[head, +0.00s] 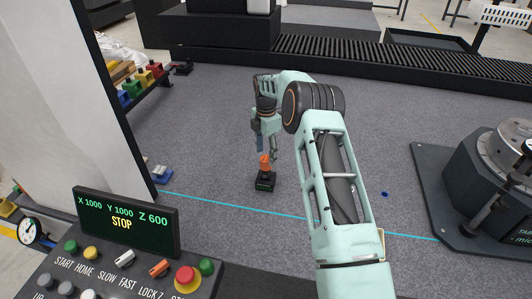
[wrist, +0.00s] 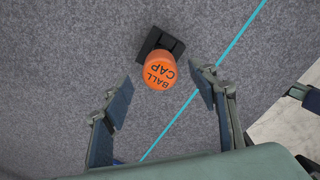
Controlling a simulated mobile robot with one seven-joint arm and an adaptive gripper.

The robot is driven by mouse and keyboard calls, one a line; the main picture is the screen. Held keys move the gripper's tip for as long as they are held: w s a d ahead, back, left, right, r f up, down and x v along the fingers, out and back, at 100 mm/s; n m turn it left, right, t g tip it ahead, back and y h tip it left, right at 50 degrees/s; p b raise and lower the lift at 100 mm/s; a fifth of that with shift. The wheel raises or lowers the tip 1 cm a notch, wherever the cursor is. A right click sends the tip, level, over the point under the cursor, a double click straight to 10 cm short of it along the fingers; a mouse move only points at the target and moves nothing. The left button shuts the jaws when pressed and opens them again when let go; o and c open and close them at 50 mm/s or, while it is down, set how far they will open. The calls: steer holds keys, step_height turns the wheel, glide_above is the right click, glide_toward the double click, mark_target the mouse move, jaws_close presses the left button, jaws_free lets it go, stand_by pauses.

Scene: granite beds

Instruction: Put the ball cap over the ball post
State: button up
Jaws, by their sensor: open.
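The orange ball cap (head: 265,160) sits on a small black base (head: 265,184) on the grey surface. In the wrist view the cap's round top (wrist: 161,71) reads "BALL CAP", and the black base (wrist: 165,38) shows behind it. The ball post itself is not seen; I cannot tell whether it is under the cap. My gripper (head: 267,150) points down above the cap in the head view. In the wrist view my gripper (wrist: 162,88) is open, one finger left and one right of the cap, with gaps between.
A cyan line (head: 220,202) crosses the surface close by. A control panel (head: 125,222) and pale column (head: 45,90) stand at left, a dark machine (head: 480,185) at right. A roller conveyor (head: 400,65) runs behind. The surface around the base is mostly clear.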

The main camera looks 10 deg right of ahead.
mark_target(266, 158)
step_height(266, 158, up, 12)
stand_by(0.5)
